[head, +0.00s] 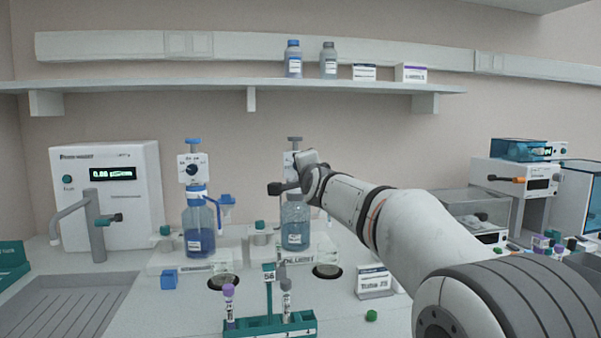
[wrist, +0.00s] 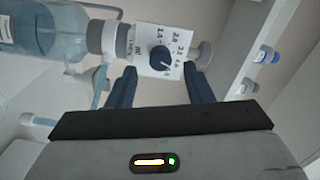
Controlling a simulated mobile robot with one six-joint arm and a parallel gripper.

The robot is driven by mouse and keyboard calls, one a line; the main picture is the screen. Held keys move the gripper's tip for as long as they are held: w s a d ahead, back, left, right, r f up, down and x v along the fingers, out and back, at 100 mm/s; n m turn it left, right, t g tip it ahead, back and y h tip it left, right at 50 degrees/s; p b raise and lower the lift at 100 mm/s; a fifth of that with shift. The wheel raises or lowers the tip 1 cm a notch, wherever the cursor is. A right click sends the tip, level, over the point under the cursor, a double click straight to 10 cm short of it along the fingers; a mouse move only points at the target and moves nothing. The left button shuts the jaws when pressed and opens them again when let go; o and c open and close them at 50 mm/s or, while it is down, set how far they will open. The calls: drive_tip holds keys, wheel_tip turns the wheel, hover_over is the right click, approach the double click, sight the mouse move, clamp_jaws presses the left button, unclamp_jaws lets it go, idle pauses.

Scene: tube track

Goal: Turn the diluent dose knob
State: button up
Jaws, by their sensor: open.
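The diluent bottle (head: 295,232) stands right of the middle on a base with a partly hidden label; its dispenser head is mostly covered by my wrist in the head view. In the wrist view, the dose knob (wrist: 160,57) is a dark round knob with a pointer line on a white numbered dial plate (wrist: 145,39). My gripper (wrist: 157,80) is open. Its two dark fingers show on either side below the knob, with the knob lying just beyond the gap between them. I see no contact with the knob.
A similar blue-capped dispenser bottle (head: 200,230) stands to the left. A green tube rack (head: 270,326) with purple- and grey-capped tubes is in front. A label card (head: 373,281) stands to the right. The shelf (head: 200,87) runs above.

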drive_tip(key=shift+b+v, duration=0.3)
drive_tip(key=shift+v, duration=2)
drive_tip(key=s+d+f+n+g+h+p, duration=0.1)
drive_tip(key=s+d+f+n+g+p, duration=0.3)
drive_tip(key=s, duration=0.8)
drive_tip(key=s+d+f+n+g+h+p, duration=0.2)
drive_tip(key=s+d+f+n+g+p, duration=0.2)
drive_tip(key=s+d+p, duration=0.5)
drive_tip(key=s+d+f+n+g+h+p, duration=0.2)
drive_tip(key=s+d+f+g+p, duration=0.4)
drive_tip(key=s, duration=1.1)
drive_tip(key=shift+s+d+f+n+g+p, duration=0.25)
drive_tip(key=shift+f+n+g+p, duration=0.15)
drive_tip(key=shift+f+n+p, duration=0.35)
drive_tip(key=shift+r, duration=0.2)
